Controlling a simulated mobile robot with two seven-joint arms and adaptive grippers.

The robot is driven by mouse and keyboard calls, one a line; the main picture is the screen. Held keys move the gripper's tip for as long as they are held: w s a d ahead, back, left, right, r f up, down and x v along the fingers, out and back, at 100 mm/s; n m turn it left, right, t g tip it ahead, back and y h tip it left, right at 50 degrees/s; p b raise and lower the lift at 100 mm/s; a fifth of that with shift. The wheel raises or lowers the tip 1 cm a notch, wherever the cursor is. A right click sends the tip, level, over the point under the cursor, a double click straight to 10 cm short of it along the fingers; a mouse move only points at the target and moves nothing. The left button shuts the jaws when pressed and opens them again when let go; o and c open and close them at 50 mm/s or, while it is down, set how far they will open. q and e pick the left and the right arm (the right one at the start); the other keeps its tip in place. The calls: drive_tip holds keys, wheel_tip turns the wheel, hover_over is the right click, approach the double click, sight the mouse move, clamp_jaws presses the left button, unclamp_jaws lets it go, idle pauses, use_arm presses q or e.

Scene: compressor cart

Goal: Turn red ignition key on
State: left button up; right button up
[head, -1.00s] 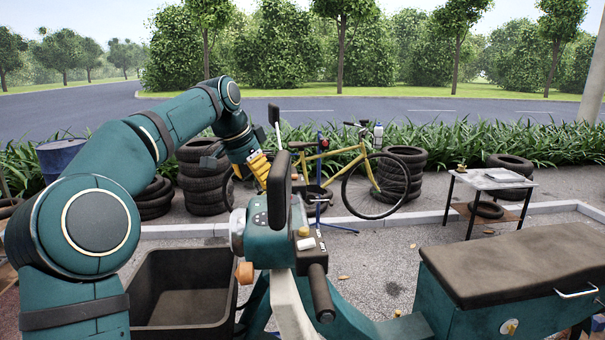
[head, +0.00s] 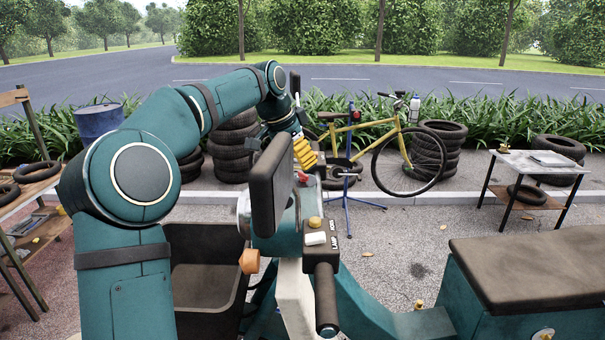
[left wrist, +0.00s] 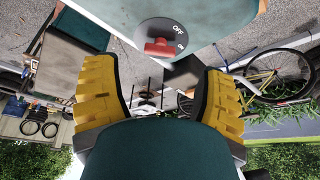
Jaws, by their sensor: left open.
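The red ignition key (left wrist: 158,47) sits on a round black dial marked OFF and ON in the left wrist view; a small red part of the key (head: 303,177) also shows in the head view. Its exact setting is hard to tell. My left gripper (left wrist: 161,68) is open, its yellow fingers spread on either side of the key, with nothing between the pads. In the head view its yellow fingers (head: 304,152) are above the key, partly behind the scooter's mirror. My right gripper is not in view.
The scooter's dark mirror (head: 269,185) stands close to my left gripper. Its handlebar grip (head: 326,298) and padded seat (head: 535,265) are nearer. A dark bin (head: 205,300) is at the left. A yellow bicycle (head: 385,135), stacked tyres and a small table (head: 540,163) stand behind.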

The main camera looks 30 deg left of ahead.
sight(303, 173)
use_arm(q)
drive_tip(key=shift+x, duration=2.2)
